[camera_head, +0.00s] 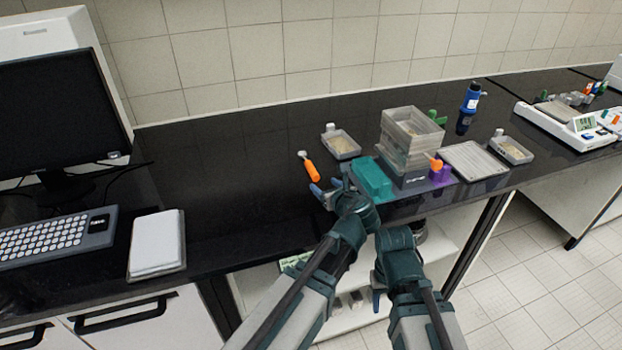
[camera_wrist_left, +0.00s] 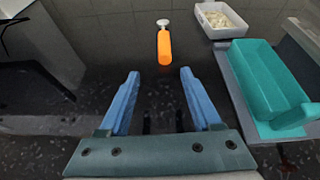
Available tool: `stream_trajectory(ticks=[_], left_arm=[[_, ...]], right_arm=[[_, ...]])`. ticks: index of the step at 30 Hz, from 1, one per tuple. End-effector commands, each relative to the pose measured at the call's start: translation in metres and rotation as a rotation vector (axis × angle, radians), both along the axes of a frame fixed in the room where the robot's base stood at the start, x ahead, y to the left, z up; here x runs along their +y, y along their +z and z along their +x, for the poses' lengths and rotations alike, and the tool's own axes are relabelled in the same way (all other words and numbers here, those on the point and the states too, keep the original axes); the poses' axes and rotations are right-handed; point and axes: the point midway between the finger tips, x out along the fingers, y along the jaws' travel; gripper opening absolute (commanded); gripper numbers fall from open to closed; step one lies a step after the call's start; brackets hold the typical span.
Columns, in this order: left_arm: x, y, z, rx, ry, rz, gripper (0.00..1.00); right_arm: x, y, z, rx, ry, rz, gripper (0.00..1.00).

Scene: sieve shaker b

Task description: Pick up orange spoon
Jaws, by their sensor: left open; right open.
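The orange spoon (camera_head: 311,169) lies on the black counter, its orange handle toward me and its pale head pointing away. In the left wrist view the orange spoon (camera_wrist_left: 164,48) lies straight ahead, beyond the fingertips. My left gripper (camera_head: 327,191) is open and empty, just short of the handle's near end and apart from it. Its two blue fingers (camera_wrist_left: 159,73) are spread wide in the left wrist view. My right gripper (camera_head: 377,292) hangs low in front of the counter, away from the spoon; its fingers are partly hidden.
A teal tray (camera_head: 372,180) stands close right of my left gripper. A grey tray of granules (camera_head: 342,145) lies behind it. The stacked sieve boxes (camera_head: 409,138) stand further right. A white notepad (camera_head: 157,243) and keyboard (camera_head: 50,237) lie left; the counter between is clear.

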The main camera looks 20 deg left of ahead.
Motion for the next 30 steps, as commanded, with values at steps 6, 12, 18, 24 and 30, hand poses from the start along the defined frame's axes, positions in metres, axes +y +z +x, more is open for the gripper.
stream_trajectory(ticks=[6, 12, 18, 24, 30], left_arm=[[0.001, 0.000, 0.005, 0.009, -0.026, 0.047, 0.65], [0.016, -0.014, 0.030, 0.009, -0.021, 0.046, 0.65], [0.034, -0.027, 0.057, 0.009, -0.021, 0.043, 0.65], [0.044, -0.031, 0.069, 0.009, -0.023, 0.044, 0.65], [0.045, -0.031, 0.070, 0.009, -0.024, 0.044, 0.65]], right_arm=[[0.000, -0.004, 0.000, 0.000, 0.000, 0.000, 0.50], [0.000, -0.018, 0.000, 0.000, 0.000, 0.000, 0.50], [0.000, -0.030, 0.000, 0.000, 0.000, 0.000, 0.50], [0.000, -0.035, 0.000, 0.000, 0.001, 0.000, 0.50], [0.000, -0.035, 0.000, 0.000, 0.001, 0.000, 0.50]])
